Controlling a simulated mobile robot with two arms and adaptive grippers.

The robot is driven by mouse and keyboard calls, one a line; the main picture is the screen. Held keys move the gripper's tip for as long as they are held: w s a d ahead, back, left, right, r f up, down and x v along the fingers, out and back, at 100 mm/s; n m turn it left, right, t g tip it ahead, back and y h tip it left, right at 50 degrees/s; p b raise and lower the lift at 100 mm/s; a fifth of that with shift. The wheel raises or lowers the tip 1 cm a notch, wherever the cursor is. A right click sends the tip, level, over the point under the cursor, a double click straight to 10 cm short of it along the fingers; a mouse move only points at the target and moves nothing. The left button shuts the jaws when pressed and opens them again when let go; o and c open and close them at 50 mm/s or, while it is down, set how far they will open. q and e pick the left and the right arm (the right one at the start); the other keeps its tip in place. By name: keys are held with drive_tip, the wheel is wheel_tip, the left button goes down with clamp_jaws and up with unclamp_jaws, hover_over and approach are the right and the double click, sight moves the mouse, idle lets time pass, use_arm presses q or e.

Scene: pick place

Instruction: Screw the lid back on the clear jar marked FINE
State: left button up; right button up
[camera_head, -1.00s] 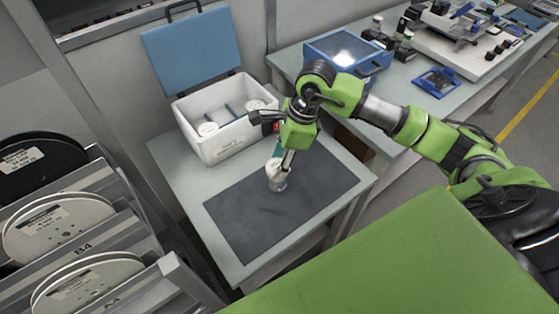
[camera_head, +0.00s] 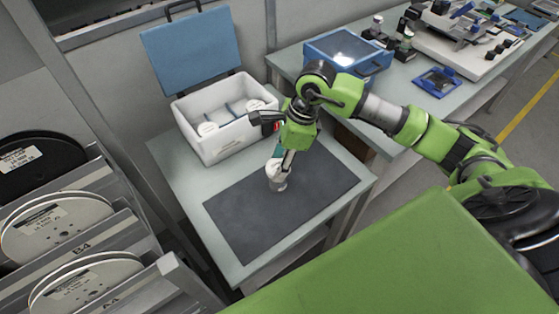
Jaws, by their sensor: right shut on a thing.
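A small clear jar (camera_head: 278,184) stands upright on the dark mat (camera_head: 240,215) on the small table. Its marking is too small to read. A white lid (camera_head: 272,166) shows at the top of the jar. My right gripper (camera_head: 281,164) points down over the jar, shut on the lid. Its fingers hide part of the lid and the jar's rim, so I cannot tell how the lid is seated. My left gripper is out of view.
An open white cooler box (camera_head: 222,150) with a blue lid (camera_head: 190,52) stands behind the mat, holding white-lidded jars. Reel racks (camera_head: 85,250) stand at the left. A bench with a blue-framed box (camera_head: 347,55) is at the back right. The mat's front is clear.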

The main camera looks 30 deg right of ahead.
drive_tip(key=shift+f, duration=0.1)
idle(0.4)
drive_tip(key=m+t, duration=0.1)
drive_tip(key=m, duration=0.3)
drive_tip(key=shift+s+h, duration=0.1)
drive_tip(key=shift+h, duration=0.2)
drive_tip(key=shift+a, duration=0.1)
drive_tip(key=shift+m, duration=0.5)
drive_tip(key=m, duration=0.3)
drive_tip(key=shift+t+h+b, duration=0.3)
drive_tip(key=shift+h, duration=0.1)
drive_tip(key=shift+a+m+h, duration=0.15)
drive_tip(key=shift+m+h, duration=0.15)
drive_tip(key=shift+m, duration=0.7)
drive_tip(key=shift+m+h, duration=0.3)
drive_tip(key=shift+m, duration=0.8)
